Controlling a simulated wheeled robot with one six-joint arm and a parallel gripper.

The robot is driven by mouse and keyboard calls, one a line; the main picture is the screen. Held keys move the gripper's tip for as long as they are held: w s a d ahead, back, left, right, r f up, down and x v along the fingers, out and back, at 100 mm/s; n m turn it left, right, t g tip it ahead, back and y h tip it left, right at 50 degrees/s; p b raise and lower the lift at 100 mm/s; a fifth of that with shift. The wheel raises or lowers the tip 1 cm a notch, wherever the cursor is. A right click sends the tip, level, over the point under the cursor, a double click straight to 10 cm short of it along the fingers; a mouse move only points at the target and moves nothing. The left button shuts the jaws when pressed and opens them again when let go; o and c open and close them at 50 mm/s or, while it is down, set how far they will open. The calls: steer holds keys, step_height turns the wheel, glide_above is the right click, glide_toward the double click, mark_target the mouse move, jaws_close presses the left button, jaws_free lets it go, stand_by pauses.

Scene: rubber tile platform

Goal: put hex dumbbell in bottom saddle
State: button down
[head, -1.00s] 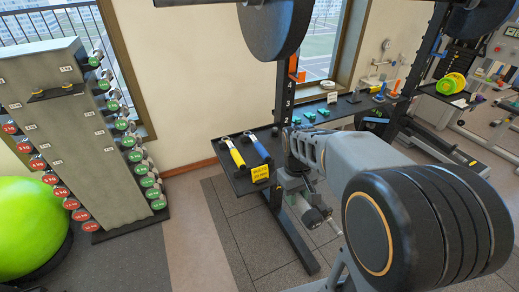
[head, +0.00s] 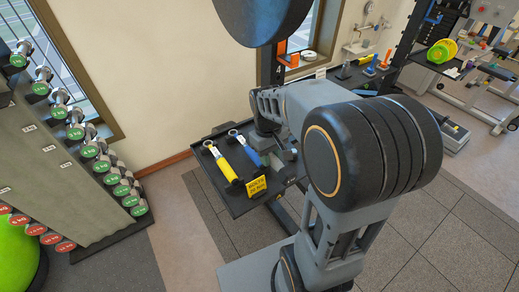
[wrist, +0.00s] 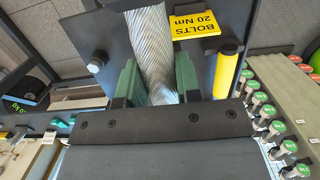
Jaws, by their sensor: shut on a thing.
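In the wrist view, my gripper (wrist: 156,88) has its two green fingers closed on the knurled silver handle of the hex dumbbell (wrist: 155,45). The dumbbell's heads are not clearly seen. I cannot pick out the bottom saddle with certainty in either view.
The dark tray (head: 240,207) holds a yellow-handled tool (head: 224,163), a blue-handled tool (head: 248,151) and a yellow sign (head: 256,188). A dumbbell rack (head: 40,165) with several round-ended dumbbells stands left. A large black plate (head: 262,18) hangs above. Open floor lies at right.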

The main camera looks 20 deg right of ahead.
steer(key=w+d+f, duration=0.2)
steer(key=w+f, duration=0.1)
steer(key=w+d+f+p, duration=0.1)
steer(key=w+d+f, duration=0.1)
steer(key=w, duration=0.2)
steer(key=w+d+f+p, duration=0.1)
steer(key=w+d+f, duration=0.1)
steer(key=w+f, duration=0.1)
steer(key=shift+w+f, duration=0.3)
steer(key=shift+w, duration=0.3)
steer(key=shift+w+f, duration=0.2)
steer(key=shift+f, duration=0.35)
step_height(320, 180, down, 2)
steer(key=shift+d+f, duration=0.1)
steer(key=shift+f, duration=0.25)
steer(key=shift+f, duration=0.2)
steer(key=c, duration=1.2)
jaws_free()
steer(key=shift+c, duration=0.2)
steer(key=o, duration=0.4)
steer(key=shift+s+a, duration=0.1)
steer(key=shift+a, duration=0.1)
steer(key=shift+o, duration=0.2)
steer(key=shift+d, duration=0.1)
